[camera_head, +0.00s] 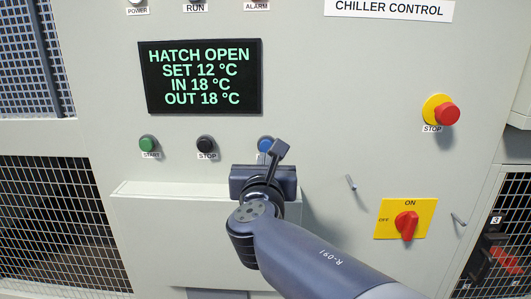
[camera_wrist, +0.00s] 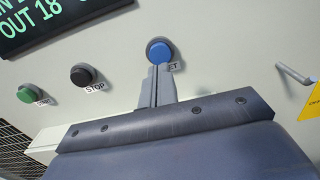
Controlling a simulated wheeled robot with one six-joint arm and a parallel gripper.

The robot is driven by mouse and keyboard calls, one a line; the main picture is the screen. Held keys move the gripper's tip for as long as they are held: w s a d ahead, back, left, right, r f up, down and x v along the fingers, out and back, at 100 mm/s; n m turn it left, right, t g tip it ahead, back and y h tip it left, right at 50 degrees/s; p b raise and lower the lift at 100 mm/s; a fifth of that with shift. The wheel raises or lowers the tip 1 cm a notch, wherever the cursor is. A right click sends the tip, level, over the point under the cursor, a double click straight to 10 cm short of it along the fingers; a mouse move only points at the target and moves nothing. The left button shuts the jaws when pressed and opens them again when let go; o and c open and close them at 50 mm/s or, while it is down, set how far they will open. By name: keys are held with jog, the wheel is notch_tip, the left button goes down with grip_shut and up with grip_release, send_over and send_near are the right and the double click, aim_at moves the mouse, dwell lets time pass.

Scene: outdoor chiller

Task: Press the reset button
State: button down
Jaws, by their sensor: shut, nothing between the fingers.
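The blue reset button (camera_head: 265,143) is on the grey chiller panel, right of the black stop button, and partly behind my gripper in the head view. In the wrist view the blue button (camera_wrist: 160,52) shows near the top middle, with a label beside it reading "ET", the rest hidden by the fingers. My gripper (camera_wrist: 161,70) is shut and empty. Its fingertips are just below the blue button in the wrist view, overlapping its lower edge. I cannot tell whether they touch it.
A green start button (camera_head: 147,144) and a black stop button (camera_head: 205,143) are to the left. The display (camera_head: 200,77) reads HATCH OPEN. A red emergency stop (camera_head: 447,114) and red rotary switch (camera_head: 406,225) are at right. A ledge (camera_head: 150,190) juts out below the buttons.

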aim_at(266, 148)
jog(key=shift+w, duration=1.85)
